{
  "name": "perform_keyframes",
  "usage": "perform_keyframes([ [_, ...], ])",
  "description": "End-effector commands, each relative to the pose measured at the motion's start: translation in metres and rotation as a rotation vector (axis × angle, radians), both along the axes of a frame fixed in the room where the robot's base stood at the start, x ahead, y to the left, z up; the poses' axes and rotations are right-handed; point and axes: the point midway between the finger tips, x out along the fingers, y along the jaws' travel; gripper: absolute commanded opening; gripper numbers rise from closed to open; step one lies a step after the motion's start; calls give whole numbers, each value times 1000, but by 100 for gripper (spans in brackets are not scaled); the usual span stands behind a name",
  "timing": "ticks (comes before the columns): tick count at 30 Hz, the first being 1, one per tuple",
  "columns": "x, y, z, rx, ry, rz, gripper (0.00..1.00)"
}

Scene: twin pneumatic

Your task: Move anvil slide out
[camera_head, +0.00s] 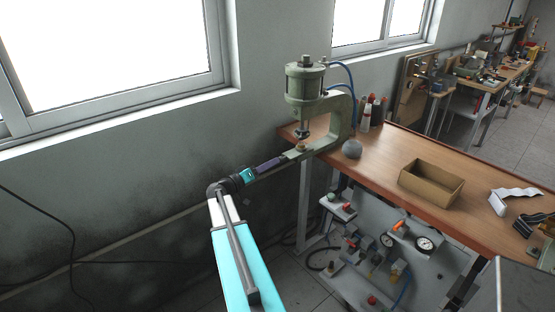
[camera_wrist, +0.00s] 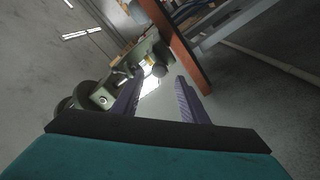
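A green pneumatic press (camera_head: 305,82) stands at the left end of the wooden bench, with its upright cylinder above a C-shaped frame. The anvil slide (camera_head: 301,148) appears as a small brass-toned part on the lower arm, below the ram. My gripper (camera_head: 282,158) reaches in from the left at about anvil height, its dark purple fingers close to the front of the lower arm. In the wrist view my gripper (camera_wrist: 159,78) has its two fingers apart with nothing clearly held between them. The green press (camera_wrist: 150,48) lies beyond the fingertips. Contact with the slide cannot be made out.
A panel with gauges (camera_head: 424,244) is below the bench. Blue hoses run behind the press. A wall with windows is close on the left.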

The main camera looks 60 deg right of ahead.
Motion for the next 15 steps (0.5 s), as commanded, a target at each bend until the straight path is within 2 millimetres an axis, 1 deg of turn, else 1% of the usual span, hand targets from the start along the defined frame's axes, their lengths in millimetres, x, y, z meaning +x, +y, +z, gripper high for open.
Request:
perform_keyframes([
  [1,-1,-9,2,1,1,-2,40],
  [3,-4,-19,2,1,1,-2,40],
  [9,-10,-43,2,0,1,-2,40],
  [15,-13,-55,1,0,0,0,40],
])
